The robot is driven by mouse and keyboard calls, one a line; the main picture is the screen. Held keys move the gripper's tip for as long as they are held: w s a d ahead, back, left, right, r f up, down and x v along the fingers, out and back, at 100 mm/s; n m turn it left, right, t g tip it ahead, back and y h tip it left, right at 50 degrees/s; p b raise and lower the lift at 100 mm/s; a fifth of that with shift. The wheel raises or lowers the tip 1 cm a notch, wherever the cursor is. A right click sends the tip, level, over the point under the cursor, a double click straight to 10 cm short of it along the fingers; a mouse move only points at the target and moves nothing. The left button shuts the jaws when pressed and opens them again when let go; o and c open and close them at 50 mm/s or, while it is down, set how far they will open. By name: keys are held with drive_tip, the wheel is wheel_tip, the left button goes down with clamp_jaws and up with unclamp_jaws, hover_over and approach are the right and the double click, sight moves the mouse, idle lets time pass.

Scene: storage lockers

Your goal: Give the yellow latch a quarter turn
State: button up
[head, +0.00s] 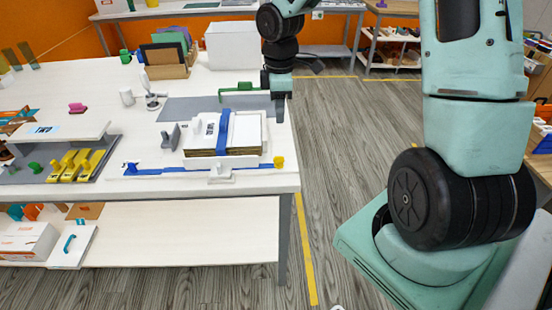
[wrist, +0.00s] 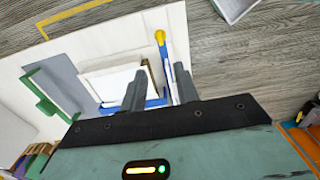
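The yellow latch (head: 278,162) is a small knob at the right end of a blue bar (head: 170,170), near the front right corner of the white table. The latch also shows in the wrist view (wrist: 160,37), at the end of the blue bar and beyond my fingertips. My gripper (head: 280,104) hangs near the table's right edge, farther back than the latch and apart from it. In the wrist view, its two dark fingers (wrist: 158,88) are spread with nothing held between them. A white tray with a stack of sheets and a blue strap (head: 224,132) stands just left of the latch.
A green bracket (head: 243,88) and a grey mat (head: 190,107) lie behind the tray. Yellow clamps (head: 76,165) sit at the left. A white box (head: 232,45) stands at the back. Open floor lies right of the table edge.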

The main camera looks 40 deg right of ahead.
sight(279, 157)
wheel_tip(279, 157, down, 16)
drive_tip(key=shift+r, duration=0.15)
idle(0.3)
clamp_jaws()
